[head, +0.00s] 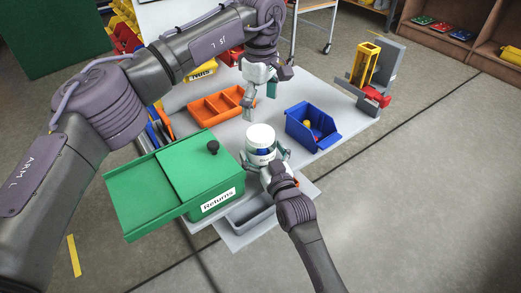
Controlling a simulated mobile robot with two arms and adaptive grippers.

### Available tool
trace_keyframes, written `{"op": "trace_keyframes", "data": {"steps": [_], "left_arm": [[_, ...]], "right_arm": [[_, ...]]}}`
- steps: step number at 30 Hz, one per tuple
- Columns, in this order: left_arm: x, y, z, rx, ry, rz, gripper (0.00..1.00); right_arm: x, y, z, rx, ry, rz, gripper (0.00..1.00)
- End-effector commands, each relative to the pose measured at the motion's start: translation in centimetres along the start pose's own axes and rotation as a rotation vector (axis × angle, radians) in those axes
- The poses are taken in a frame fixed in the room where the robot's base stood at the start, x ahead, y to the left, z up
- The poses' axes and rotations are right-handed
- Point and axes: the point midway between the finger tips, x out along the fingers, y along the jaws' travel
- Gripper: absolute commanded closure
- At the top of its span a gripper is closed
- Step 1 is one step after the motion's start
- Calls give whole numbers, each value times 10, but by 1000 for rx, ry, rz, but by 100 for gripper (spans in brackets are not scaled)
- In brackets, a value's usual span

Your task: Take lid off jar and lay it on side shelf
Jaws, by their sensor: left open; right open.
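The jar (263,153) stands upright on the light grey table, with a wide white lid (260,135) on top and a blue and white body. My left gripper (261,93) is open and empty, pointing down in the air above and behind the lid. My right gripper (266,159) is open at the jar's near side, with its fingers on either side of the body; whether they touch it I cannot tell. My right wrist hides the lower jar. A light grey lower shelf (236,243) juts out at the table's near side.
A green box labelled Returns (214,203), with a black knob on top, stands left of the jar. A grey bin (249,213) sits on the lower shelf. An orange divided tray (217,107) and a blue bin (312,127) lie behind. A yellow-red fixture (367,66) stands at the far right.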

Motion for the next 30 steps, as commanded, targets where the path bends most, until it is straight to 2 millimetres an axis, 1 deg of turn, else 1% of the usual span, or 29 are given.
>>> {"op": "trace_keyframes", "data": {"steps": [1, 4, 12, 14, 21, 29, 30], "left_arm": [[0, 0, 0, 0, 0, 0, 4], [0, 0, 0, 0, 0, 0, 4], [0, 0, 0, 0, 0, 0, 4], [0, 0, 0, 0, 0, 0, 4], [0, 0, 0, 0, 0, 0, 4], [0, 0, 0, 4, 0, 0, 4], [0, 0, 0, 14, 0, 0, 4]], "right_arm": [[4, 0, -1, 0, 1, 0, 0], [8, 0, 0, 1, 1, 0, 0], [9, 0, 0, 0, 1, 0, 0], [9, 0, 0, 0, 1, 0, 8], [9, 0, 0, 0, 0, 0, 48], [9, 0, 0, 0, 0, 0, 92], [9, 0, 0, 0, 0, 0, 98]]}}
